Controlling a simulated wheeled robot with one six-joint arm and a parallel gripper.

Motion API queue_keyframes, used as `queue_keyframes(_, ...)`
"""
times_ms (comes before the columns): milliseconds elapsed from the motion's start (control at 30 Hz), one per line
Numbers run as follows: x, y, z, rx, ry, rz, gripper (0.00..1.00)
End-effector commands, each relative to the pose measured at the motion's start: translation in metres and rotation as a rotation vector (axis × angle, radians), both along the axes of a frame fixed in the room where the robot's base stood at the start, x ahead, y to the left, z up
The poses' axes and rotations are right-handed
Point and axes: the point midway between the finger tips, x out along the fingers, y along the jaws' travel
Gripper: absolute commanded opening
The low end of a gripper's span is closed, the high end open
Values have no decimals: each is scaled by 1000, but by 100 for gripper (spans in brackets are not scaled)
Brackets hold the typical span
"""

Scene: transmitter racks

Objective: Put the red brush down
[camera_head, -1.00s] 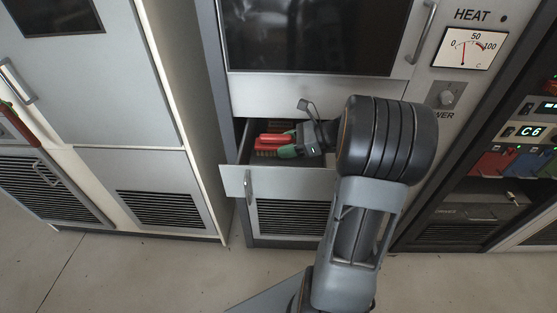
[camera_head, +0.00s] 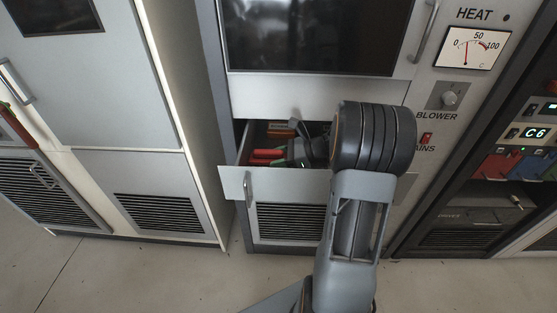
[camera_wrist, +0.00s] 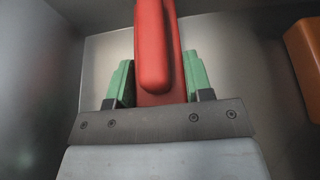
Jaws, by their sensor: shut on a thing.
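The red brush (camera_wrist: 154,50) stands out between the green-tipped fingers of my gripper (camera_wrist: 160,85) in the wrist view. My gripper is shut on it. In the head view my gripper (camera_head: 290,154) is down inside an open drawer (camera_head: 280,184), and the red brush (camera_head: 266,155) shows in front of its fingers, inside the drawer. I cannot tell whether the brush touches the drawer floor. Part of the brush is hidden by my gripper.
An orange-brown block (camera_wrist: 305,62) lies at the right in the wrist view, and looks to be at the drawer's back in the head view (camera_head: 279,129). Grey drawer walls stand close around my gripper. The cabinet front with a dark window (camera_head: 320,35) is above.

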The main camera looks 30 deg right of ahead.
Motion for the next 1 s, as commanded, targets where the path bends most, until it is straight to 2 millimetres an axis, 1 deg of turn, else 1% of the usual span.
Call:
queue_keyframes(133,0,0,-3,0,0,0,18)
queue_keyframes(167,0,0,-2,0,0,0,49)
queue_keyframes(400,0,0,-2,0,0,0,72)
queue_keyframes(600,0,0,-2,0,0,0,72)
queue_keyframes(700,0,-1,2,-1,-1,-1,72)
queue_keyframes(867,-9,-18,10,-1,-1,-4,72)
queue_keyframes(1000,-22,-41,21,-1,-1,-6,72)
